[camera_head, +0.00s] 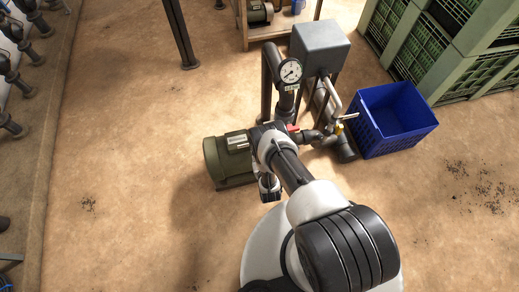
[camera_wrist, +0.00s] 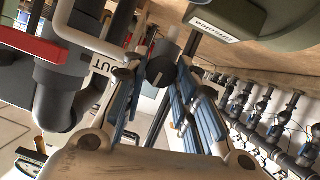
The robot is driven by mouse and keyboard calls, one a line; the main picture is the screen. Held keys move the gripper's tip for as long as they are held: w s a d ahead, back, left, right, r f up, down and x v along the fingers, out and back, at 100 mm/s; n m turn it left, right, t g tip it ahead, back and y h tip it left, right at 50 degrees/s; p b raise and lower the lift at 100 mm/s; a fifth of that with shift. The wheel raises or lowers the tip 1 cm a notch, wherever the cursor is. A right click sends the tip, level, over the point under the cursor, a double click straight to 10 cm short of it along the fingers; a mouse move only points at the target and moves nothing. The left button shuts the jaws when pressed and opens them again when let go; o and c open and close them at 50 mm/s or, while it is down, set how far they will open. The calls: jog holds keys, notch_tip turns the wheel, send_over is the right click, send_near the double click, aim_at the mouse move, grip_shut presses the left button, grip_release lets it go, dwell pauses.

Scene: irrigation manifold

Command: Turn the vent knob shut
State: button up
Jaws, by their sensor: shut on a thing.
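The vent knob (camera_wrist: 161,71) is a small dark round knob on a grey stem, near the middle of the wrist view. My gripper (camera_wrist: 156,77) has its two blue-padded fingers on either side of the knob, closed on it. In the head view my arm covers the gripper and the knob. Just left of the knob in the wrist view is a white label (camera_wrist: 103,66) reading "OUT" on dark pipework.
A red lever (camera_wrist: 30,45) and thick grey pipe (camera_wrist: 62,95) lie left of my fingers. The green pump motor (camera_head: 226,160) is close to my wrist. A pressure gauge (camera_head: 290,71), grey box (camera_head: 320,46) and blue crate (camera_head: 400,142) stand beyond. The floor at left is clear.

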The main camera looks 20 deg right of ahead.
jog(key=shift+n+h, duration=0.3)
jog(key=shift+n, duration=0.1)
dwell(0.3)
jog(key=o, duration=1)
jog(key=shift+o, duration=0.2)
jog(key=v, duration=1.2)
jog(key=shift+a, duration=0.15)
